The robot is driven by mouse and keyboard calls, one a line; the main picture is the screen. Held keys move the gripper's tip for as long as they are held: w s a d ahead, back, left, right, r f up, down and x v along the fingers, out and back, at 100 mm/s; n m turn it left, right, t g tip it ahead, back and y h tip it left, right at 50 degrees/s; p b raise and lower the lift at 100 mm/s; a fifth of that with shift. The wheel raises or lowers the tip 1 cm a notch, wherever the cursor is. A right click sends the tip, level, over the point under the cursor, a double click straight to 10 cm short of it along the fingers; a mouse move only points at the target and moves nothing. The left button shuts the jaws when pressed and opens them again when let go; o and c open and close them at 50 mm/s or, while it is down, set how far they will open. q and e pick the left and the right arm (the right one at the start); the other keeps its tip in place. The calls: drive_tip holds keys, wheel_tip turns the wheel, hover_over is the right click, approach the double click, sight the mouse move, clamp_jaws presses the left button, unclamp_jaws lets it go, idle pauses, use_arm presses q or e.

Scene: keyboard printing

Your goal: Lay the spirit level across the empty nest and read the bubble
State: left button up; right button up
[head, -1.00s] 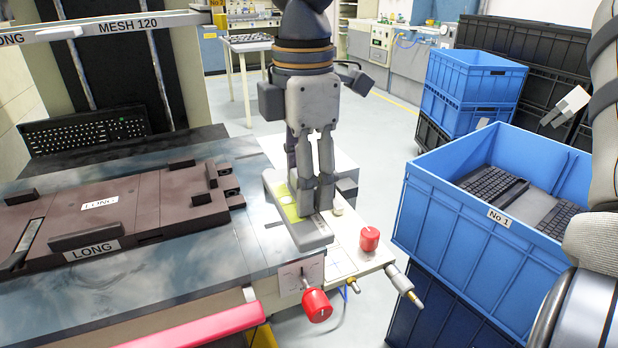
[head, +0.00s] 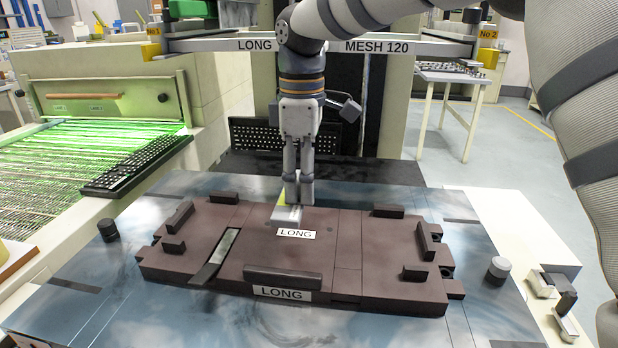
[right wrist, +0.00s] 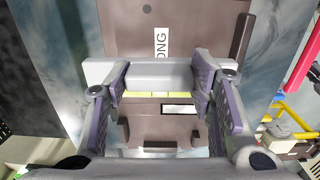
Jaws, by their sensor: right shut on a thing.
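The empty nest (head: 347,255) is a wide brown plate with dark stop blocks and LONG labels, lying on the blue-grey table. My right gripper (head: 297,198) points down over the back middle of the nest, shut on the spirit level (head: 287,214). The level is a light grey bar with a yellow-green patch, and its near end points towards me. The right wrist view also shows the level (right wrist: 160,76) between the fingers, with the nest (right wrist: 190,30) below. I cannot tell whether it touches the nest. The bubble is not readable. My left gripper is out of view.
A black keyboard (head: 137,165) lies at the edge of the green-lit conveyor (head: 85,165) on the left. Another keyboard (head: 262,135) stands behind the nest, under the MESH 120 frame (head: 225,45). Round knobs (head: 498,268) stand beside the nest.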

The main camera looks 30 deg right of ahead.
drive_tip(key=f, duration=0.3)
drive_tip(key=shift+s+f+b, duration=0.2)
drive_tip(key=shift+f+b, duration=0.1)
drive_tip(key=shift+f, duration=1.5)
drive_tip(key=shift+f, duration=0.4)
drive_tip(key=o, duration=1.6)
drive_tip(key=shift+o, duration=0.2)
drive_tip(key=shift+r, duration=0.1)
drive_tip(key=shift+r+p, duration=0.5)
drive_tip(key=shift+r, duration=2.9)
